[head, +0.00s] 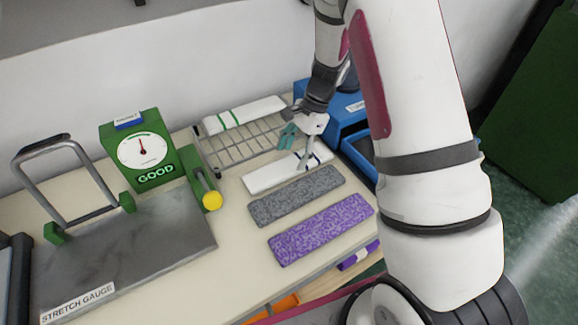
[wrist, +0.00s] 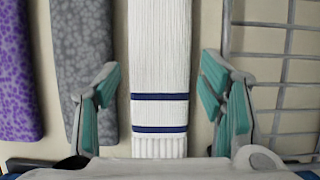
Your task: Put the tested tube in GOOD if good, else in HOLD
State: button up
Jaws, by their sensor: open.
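A white ribbed tube with blue stripes (wrist: 160,60) lies flat on the table; it also shows in the head view (head: 265,178), partly hidden by my gripper. My gripper (wrist: 162,108) is open, with one teal finger on each side of the striped end and nothing held. In the head view my gripper (head: 300,148) is over that tube's far right end. A white tube with green stripes (head: 245,114) lies on the back of the wire rack (head: 225,160). The stretch gauge (head: 135,245) has a green dial box (head: 141,152) reading GOOD.
A grey speckled piece (head: 297,195) and a purple one (head: 320,230) lie in front of the white tube. Blue bins (head: 355,141) stand at the right, partly behind my arm; their labels are unreadable. A yellow-knobbed lever (head: 212,201) stands beside the gauge.

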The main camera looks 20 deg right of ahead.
aim_at(289, 167)
jog(key=shift+x, duration=1.5)
jog(key=shift+c, duration=0.3)
jog(key=c, duration=0.5)
jog(key=shift+r, duration=0.1)
